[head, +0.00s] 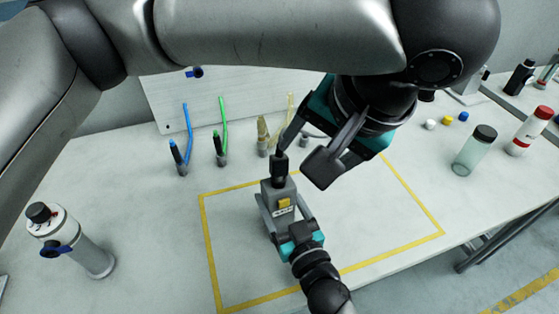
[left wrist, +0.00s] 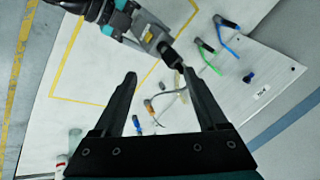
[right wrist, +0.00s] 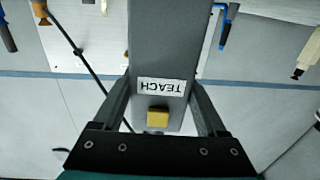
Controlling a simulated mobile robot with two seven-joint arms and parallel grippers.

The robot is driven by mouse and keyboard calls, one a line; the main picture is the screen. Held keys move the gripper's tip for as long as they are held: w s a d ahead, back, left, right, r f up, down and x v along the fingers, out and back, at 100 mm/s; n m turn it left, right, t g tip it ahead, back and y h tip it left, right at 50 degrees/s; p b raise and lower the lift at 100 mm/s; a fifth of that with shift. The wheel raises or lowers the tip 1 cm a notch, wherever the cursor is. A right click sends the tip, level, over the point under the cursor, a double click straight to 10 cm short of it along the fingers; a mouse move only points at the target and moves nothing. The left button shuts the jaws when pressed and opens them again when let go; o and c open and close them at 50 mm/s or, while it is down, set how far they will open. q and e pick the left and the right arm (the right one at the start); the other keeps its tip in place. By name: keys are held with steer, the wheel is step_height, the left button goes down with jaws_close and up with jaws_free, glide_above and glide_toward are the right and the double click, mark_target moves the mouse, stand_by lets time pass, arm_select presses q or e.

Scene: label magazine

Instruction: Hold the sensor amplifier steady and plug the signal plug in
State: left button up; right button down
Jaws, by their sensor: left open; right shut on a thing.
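The sensor amplifier (head: 283,190) is a grey box with a yellow button and a TEACH label, inside the yellow frame. My right gripper (head: 281,212) is shut on it from the front; its fingers flank the box in the right wrist view (right wrist: 160,60). The black signal plug (head: 280,165) stands at the amplifier's top end; how deep it sits, I cannot tell. It also shows in the left wrist view (left wrist: 170,55), beside the amplifier. My left gripper (head: 301,162) is open above, one fingertip close to the plug, with nothing between its fingers (left wrist: 158,76).
Blue (head: 187,118), green (head: 223,110) and yellowish leads stand in small holders behind the frame. A white bottle (head: 75,243) stands at left. A clear jar (head: 473,153) and a red-and-white bottle (head: 528,133) stand at right. The right part of the frame is clear.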

mark_target(282, 162)
arm_select(q)
step_height(282, 162, down, 4)
steer(key=s+m+t+y, duration=0.25)
steer(key=m+t, duration=0.35)
steer(key=m, duration=1.4)
steer(key=w+a+f+m, duration=0.1)
steer(key=w+f+m, duration=0.1)
steer(key=w, duration=0.1)
steer(key=w+a+f+m+t, duration=0.1)
steer(key=w+m, duration=0.2)
steer(key=w, duration=0.1)
steer(key=w+a+f+m+t, duration=0.1)
steer(key=w+a+f+m, duration=0.1)
steer(key=w, duration=0.1)
steer(key=shift+w+a+f+m+h, duration=0.1)
steer(key=shift+w+f+m+h, duration=0.1)
steer(key=shift+f+m+h, duration=0.15)
steer(key=shift+c, duration=0.2)
jaws_close()
